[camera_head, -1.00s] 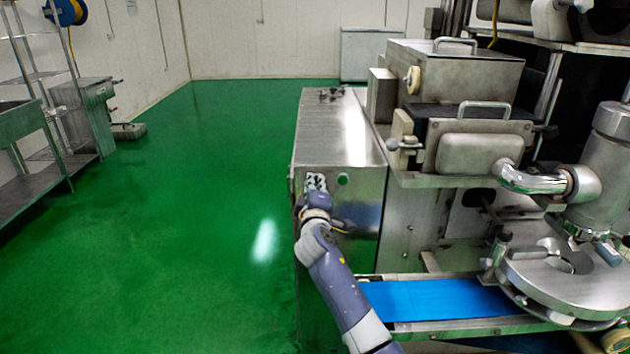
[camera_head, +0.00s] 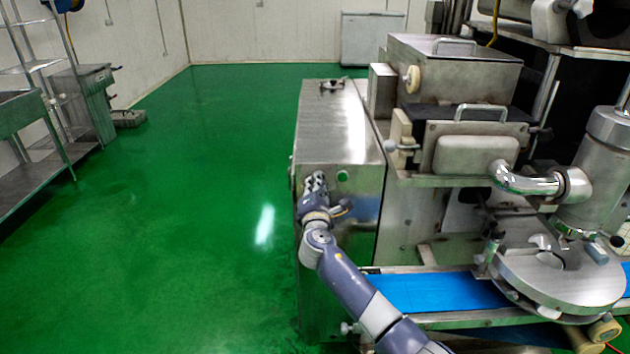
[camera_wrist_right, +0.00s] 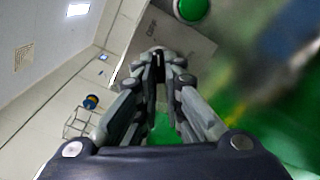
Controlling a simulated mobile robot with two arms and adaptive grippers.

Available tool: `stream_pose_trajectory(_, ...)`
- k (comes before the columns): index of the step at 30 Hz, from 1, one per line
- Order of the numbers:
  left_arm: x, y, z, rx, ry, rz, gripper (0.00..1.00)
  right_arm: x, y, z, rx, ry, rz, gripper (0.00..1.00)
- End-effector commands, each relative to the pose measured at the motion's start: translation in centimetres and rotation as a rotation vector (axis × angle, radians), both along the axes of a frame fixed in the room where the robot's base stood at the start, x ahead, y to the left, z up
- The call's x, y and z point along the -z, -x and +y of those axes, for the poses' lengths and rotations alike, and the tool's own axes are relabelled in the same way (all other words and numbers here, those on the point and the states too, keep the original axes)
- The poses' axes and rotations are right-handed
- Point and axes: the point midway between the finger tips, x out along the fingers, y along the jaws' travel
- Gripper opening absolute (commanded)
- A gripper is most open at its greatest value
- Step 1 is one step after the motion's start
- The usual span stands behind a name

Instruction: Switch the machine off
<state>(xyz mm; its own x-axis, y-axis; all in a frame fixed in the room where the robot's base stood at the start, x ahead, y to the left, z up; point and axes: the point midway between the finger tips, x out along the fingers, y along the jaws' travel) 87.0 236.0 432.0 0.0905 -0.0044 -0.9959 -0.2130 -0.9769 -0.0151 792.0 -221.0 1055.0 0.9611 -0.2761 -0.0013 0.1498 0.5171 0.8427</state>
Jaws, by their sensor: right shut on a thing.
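The encrusting machine (camera_head: 340,125) stands at centre and right in the head view, with a steel control cabinet at its near left. A round green button (camera_head: 342,176) is on the cabinet's front; it also shows at the top of the wrist view (camera_wrist_right: 191,8). My right gripper (camera_head: 318,182) is at the cabinet front, just left of the green button. In the wrist view its fingertips (camera_wrist_right: 160,66) are closed on a small grey switch knob (camera_wrist_right: 158,53) on the panel. The fingers hide most of the knob, so its setting cannot be read. My left gripper is not in view.
A blue conveyor belt (camera_head: 440,292) and a round steel turntable (camera_head: 560,275) lie to the right of my arm. Steel shelving (camera_head: 50,120) stands far left. The green floor (camera_head: 190,200) left of the machine is clear.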

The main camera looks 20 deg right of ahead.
Motion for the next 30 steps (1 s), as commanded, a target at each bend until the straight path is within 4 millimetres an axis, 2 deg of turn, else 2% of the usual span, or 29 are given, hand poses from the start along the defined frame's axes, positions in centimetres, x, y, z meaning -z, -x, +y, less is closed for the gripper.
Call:
stream_pose_trajectory(9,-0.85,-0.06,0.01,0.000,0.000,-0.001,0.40,-0.36,-0.08,-0.41,0.006,0.121,0.029,0.00)
stream_pose_trajectory(26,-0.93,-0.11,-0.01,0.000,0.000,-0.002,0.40,-0.49,-0.11,-0.45,0.006,0.146,0.033,0.00)
stream_pose_trajectory(27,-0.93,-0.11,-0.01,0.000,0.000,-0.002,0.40,-0.51,-0.11,-0.45,0.007,0.146,0.032,0.17)
stream_pose_trajectory(29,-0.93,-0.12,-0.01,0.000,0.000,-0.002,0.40,-0.48,-0.11,-0.41,0.006,0.145,0.032,0.28)
stream_pose_trajectory(30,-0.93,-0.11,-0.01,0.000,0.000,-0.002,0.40,-0.43,-0.10,-0.36,0.006,0.144,0.034,0.28)
